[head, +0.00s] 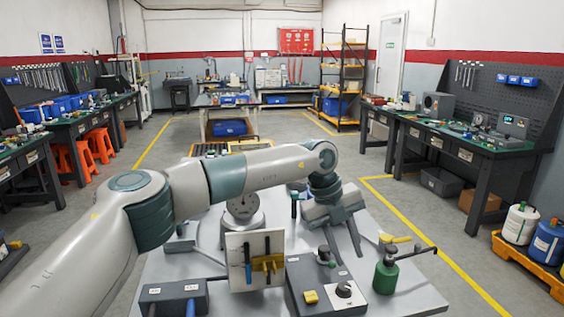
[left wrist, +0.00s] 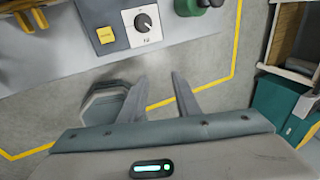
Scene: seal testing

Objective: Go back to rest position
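My left arm reaches in from the left across the grey worktable (head: 210,262). My left gripper (head: 347,250) points down over the right part of the table, above and behind the control box. In the left wrist view its two fingers (left wrist: 159,88) stand apart with nothing between them. Beyond them are grey floor and a yellow line. My right gripper shows in neither view.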

